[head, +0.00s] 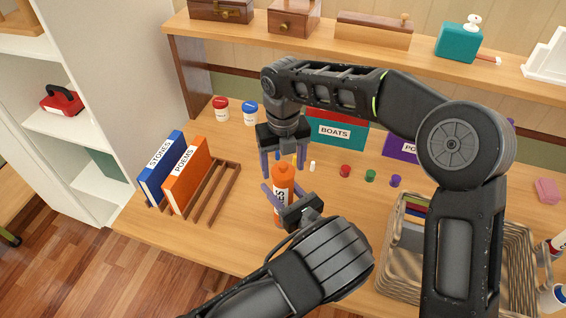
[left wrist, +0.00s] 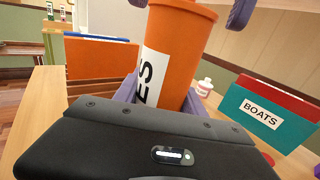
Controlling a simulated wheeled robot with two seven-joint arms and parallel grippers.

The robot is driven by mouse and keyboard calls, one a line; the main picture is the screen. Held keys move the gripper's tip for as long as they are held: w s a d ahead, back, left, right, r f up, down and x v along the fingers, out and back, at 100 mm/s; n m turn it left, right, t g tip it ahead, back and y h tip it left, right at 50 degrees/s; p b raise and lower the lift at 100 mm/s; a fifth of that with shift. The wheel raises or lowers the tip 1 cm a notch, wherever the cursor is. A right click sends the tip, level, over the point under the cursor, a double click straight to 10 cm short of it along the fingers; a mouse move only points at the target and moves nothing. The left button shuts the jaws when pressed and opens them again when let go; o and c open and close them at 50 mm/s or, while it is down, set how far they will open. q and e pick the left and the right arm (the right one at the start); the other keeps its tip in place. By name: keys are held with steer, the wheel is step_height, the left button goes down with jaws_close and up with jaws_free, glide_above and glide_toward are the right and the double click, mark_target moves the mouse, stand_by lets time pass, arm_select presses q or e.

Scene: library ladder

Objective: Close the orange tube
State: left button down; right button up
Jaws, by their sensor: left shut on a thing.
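The orange tube (head: 284,180) stands upright, with a white label ending in "ES". It also shows large in the left wrist view (left wrist: 179,50), with a wider band at its top; the top end is cut off there. My left gripper (head: 283,198) is shut on the tube's lower part, its purple fingers on either side. My right gripper (head: 283,166) points down over the tube's top. Its fingers are spread, and in the left wrist view their tips stand apart from the tube on both sides. Whether a cap sits on the tube cannot be told.
A rack (head: 222,192) with blue and orange books stands left. Behind are red-lidded (head: 221,108) and blue-lidded (head: 250,113) jars and a teal BOATS box (head: 336,132).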

steer(key=shift+o, duration=0.8)
steer(key=shift+r, duration=0.15)
step_height(320, 180, up, 7)
steer(key=shift+r, duration=0.15)
arm_select(q)
steer(key=c, duration=0.6)
jaws_free()
steer(key=shift+d, duration=0.1)
